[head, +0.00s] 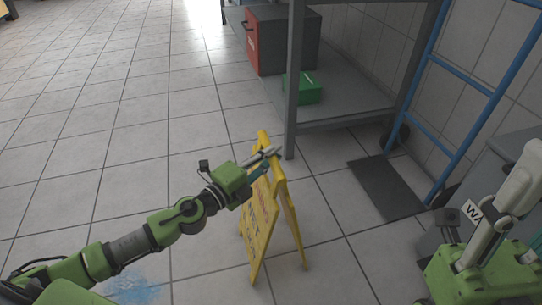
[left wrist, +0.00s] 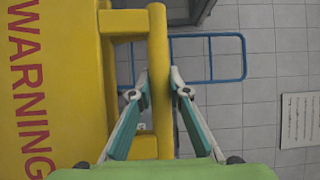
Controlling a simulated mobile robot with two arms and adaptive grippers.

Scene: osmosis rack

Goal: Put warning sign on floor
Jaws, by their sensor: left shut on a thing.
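The yellow folding warning sign (head: 262,222) is upright with its two panels spread, in the middle of the head view. I cannot tell whether its feet touch the tiles. My left gripper (head: 270,160) is shut on its top part. In the left wrist view the fingers (left wrist: 158,95) stand on either side of a yellow bar of the sign, and the red word WARNING shows on the panel (left wrist: 70,90) at left. My right gripper (head: 490,225) is at the lower right of the head view; its finger state is unclear.
A blue wet patch (head: 135,288) lies on the floor at the lower left, partly behind my arm. A grey shelf rack (head: 345,92) holds a red-fronted box (head: 252,45) and a green box (head: 303,90). A blue hand truck (head: 462,70) stands right. Open tiles (head: 100,120) lie left.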

